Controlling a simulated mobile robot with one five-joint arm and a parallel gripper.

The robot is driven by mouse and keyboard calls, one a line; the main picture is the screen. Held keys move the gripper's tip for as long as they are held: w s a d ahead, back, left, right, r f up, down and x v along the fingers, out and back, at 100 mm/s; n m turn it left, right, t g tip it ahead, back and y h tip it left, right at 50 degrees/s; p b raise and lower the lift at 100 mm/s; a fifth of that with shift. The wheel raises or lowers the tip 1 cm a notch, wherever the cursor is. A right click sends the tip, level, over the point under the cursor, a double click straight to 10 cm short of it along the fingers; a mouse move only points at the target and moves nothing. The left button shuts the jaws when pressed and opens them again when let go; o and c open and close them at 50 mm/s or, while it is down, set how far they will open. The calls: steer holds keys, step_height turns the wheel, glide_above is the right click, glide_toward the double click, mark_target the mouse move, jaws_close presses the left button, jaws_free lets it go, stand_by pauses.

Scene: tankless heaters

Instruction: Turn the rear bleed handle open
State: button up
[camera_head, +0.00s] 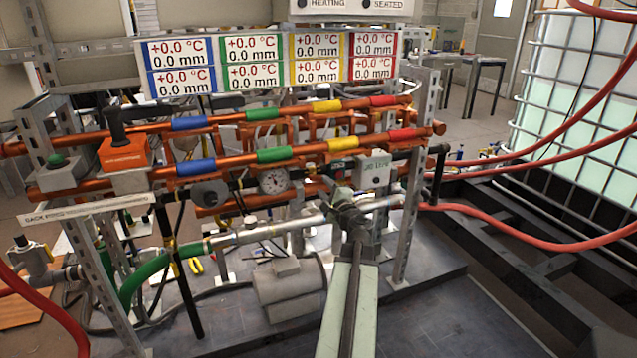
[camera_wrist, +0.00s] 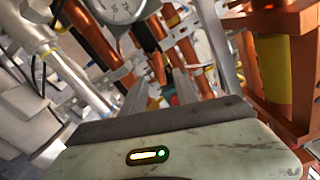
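My gripper (camera_head: 328,183) reaches in among the pipes below the front copper manifold, right of the round gauge, in the head view. In the wrist view its two grey fingers (camera_wrist: 158,92) stand apart, with a small dark red and green part (camera_wrist: 172,99) showing between and beyond them. I cannot tell whether that part is the rear bleed handle. No handle is clearly marked as the rear bleed.
Front (camera_head: 235,160) and rear copper manifolds with colour bands cross the rack. The gauge (camera_head: 273,181) also shows in the wrist view (camera_wrist: 118,6). A yellow-banded copper pipe (camera_wrist: 276,72) stands close at the right there. A grey motor (camera_head: 288,288) sits below. Red hoses (camera_head: 520,226) run off right.

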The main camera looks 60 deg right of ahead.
steer(key=x, duration=0.5)
steer(key=shift+w, duration=0.1)
jaws_close()
steer(key=shift+n, duration=1.5)
jaws_free()
steer(key=shift+a, duration=0.15)
glide_toward(318, 180)
steer(key=shift+w+d, duration=0.5)
steer(key=shift+w, duration=0.05)
steer(key=shift+w+f, duration=0.1)
